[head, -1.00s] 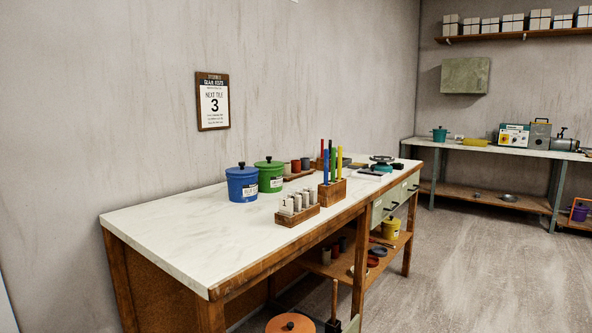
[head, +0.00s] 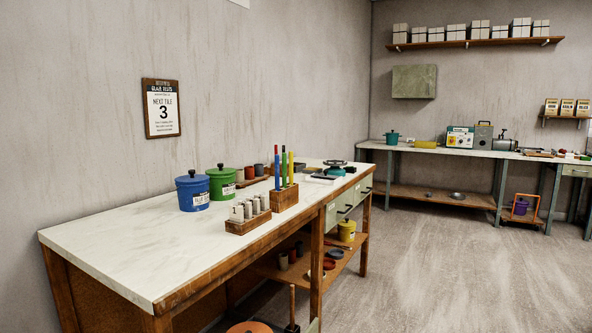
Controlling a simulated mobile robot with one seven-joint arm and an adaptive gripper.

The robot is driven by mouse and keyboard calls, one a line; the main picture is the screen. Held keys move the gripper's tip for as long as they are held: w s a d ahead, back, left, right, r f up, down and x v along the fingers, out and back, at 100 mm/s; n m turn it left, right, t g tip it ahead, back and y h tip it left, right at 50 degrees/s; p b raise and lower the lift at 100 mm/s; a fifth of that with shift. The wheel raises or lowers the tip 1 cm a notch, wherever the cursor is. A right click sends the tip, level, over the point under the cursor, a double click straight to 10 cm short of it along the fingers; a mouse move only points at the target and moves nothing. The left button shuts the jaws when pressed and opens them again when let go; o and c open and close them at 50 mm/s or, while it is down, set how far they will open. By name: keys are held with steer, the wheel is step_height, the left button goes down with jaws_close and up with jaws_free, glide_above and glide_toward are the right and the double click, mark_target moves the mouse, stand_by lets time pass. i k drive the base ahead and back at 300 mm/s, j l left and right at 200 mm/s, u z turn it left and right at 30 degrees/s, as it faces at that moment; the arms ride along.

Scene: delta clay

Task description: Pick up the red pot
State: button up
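I see no large red pot in the head view. A blue lidded pot (head: 192,191) and a green lidded pot (head: 221,182) stand on the near workbench (head: 120,240). A small reddish cup (head: 259,169) stands behind them, next to a darker one. A yellow lidded pot (head: 346,230) sits on the bench's lower shelf. A teal pot (head: 392,138) stands on the far bench, and a purple pot (head: 520,206) is low at the right. My gripper is not in view.
A wooden block with coloured rods (head: 285,193) and a rack of grey cylinders (head: 248,217) stand on the near bench. An orange round thing (head: 249,328) is low beneath it. The floor (head: 430,275) to the right is open.

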mark_target(249, 171)
steer(key=i+l+z, duration=0.55)
steer(key=i+z, duration=0.15)
steer(key=i, duration=0.15)
steer(key=i+l+z, duration=0.15)
steer(key=i+z, duration=0.2)
steer(key=i+u, duration=0.1)
steer(key=i, duration=0.4)
steer(key=i+l, duration=0.2)
steer(key=i, duration=0.3)
steer(key=i+l+u, duration=0.15)
steer(key=i, duration=0.35)
steer(key=i+l+u, duration=0.1)
steer(key=i+u, duration=0.25)
steer(key=i+l+u, duration=0.15)
steer(key=u, duration=0.25)
steer(key=i+l+u, duration=0.85)
steer(key=l+u, duration=0.3)
steer(key=i+j, duration=0.45)
steer(key=i, duration=0.15)
steer(key=i+j, duration=0.4)
steer(key=i, duration=0.2)
steer(key=j+u, duration=0.05)
